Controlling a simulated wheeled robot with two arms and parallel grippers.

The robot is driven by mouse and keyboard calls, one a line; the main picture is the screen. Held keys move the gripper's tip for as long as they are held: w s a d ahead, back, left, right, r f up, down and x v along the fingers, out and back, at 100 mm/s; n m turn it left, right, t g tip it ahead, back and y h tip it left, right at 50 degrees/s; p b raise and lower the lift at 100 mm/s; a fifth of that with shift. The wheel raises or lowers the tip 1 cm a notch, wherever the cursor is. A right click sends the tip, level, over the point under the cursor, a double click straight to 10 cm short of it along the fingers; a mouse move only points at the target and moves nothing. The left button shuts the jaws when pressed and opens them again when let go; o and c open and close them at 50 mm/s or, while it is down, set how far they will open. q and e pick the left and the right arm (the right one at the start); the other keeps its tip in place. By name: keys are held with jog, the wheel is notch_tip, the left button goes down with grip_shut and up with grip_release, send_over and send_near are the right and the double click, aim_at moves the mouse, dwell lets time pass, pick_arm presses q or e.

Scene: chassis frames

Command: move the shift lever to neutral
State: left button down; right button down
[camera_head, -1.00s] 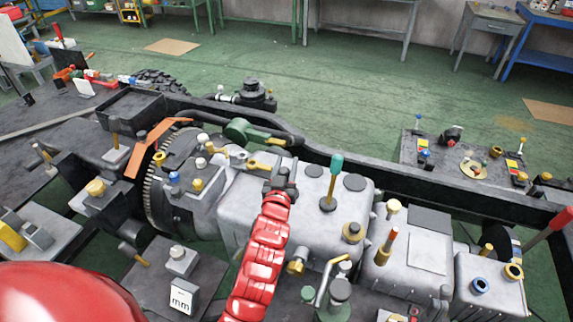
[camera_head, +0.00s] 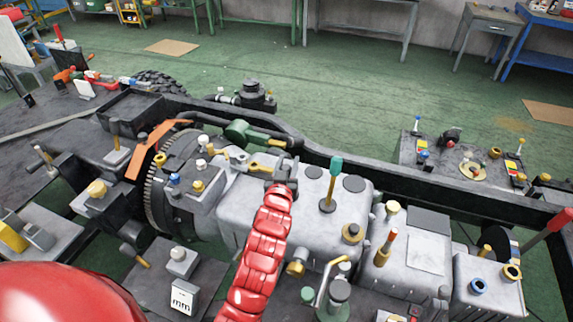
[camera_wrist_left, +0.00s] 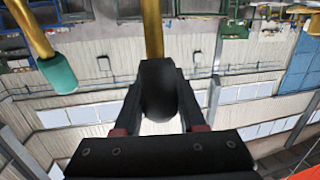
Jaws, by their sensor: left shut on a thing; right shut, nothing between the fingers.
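My left gripper (camera_head: 284,172) is at the far edge of the grey gearbox housing (camera_head: 308,214), at the end of the red arm. In the left wrist view its two black fingers (camera_wrist_left: 158,95) are shut on a dark rounded knob (camera_wrist_left: 158,103). A brass rod (camera_wrist_left: 153,28) runs from that knob to the top edge; this looks like the shift lever. The lever's base is hidden in both views. A second lever with a teal knob (camera_head: 336,164) stands upright on the housing to the right; its knob (camera_wrist_left: 58,73) also shows in the left wrist view. My right gripper is not in view.
A yellow fitting (camera_head: 262,167) and a green part (camera_head: 245,131) lie just left of and beyond the gripper. An orange-handled lever (camera_head: 387,245) stands to the right. The black chassis rail (camera_head: 420,187) runs behind.

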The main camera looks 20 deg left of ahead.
pick_arm(q)
jog(key=w+g, duration=0.3)
jog(key=shift+w+d+f+m, duration=0.1)
jog(key=shift+w+f+m, duration=0.1)
jog(key=shift+w+m, duration=0.1)
jog(key=c, duration=0.5)
grip_release()
jog(key=shift+s, duration=0.15)
